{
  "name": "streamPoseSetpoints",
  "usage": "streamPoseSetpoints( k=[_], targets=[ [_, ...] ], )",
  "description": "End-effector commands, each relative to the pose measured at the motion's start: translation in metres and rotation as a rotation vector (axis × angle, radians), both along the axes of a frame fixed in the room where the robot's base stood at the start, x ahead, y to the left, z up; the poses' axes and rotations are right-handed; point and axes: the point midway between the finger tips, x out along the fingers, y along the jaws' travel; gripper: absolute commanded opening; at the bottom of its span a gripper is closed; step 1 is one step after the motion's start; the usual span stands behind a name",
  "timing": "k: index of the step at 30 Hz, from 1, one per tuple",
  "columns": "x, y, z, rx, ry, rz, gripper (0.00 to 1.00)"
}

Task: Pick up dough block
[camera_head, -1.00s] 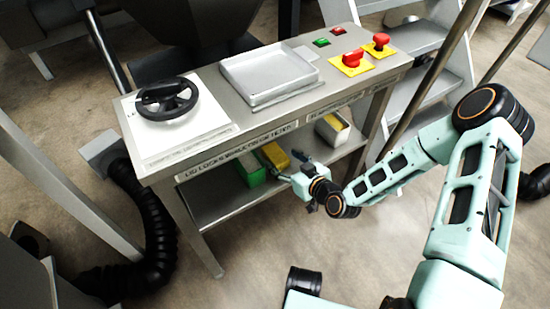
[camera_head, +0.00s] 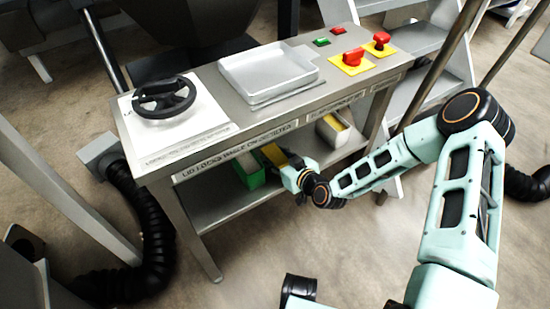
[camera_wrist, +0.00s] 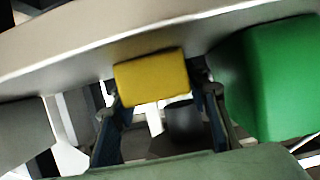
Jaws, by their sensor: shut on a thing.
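The dough block is a yellow block (camera_wrist: 152,77). In the wrist view it sits between the two fingers of my gripper (camera_wrist: 158,100), which is shut on it. In the head view the yellow block (camera_head: 274,154) shows at the front of the lower shelf, under the table's edge. My gripper (camera_head: 287,168) reaches it from the front right; its fingertips are partly hidden there. I cannot tell whether the block is clear of the shelf.
A green bin (camera_head: 249,172) stands just left of the block; it is close at the right in the wrist view (camera_wrist: 275,80). Another bin (camera_head: 332,130) with yellow contents stands further right on the shelf (camera_head: 215,203). The tabletop (camera_head: 215,85) overhangs the shelf.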

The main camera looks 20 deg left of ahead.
Motion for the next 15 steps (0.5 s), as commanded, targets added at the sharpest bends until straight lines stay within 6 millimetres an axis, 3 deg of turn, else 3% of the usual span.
streamPoseSetpoints(
  k=[4,15],
  targets=[
    [0.0003,0.0001,0.0006,0.001,-0.002,0.000,0.10],
    [0.0006,0.0001,0.0089,0.001,-0.002,-0.001,0.10]
  ],
)
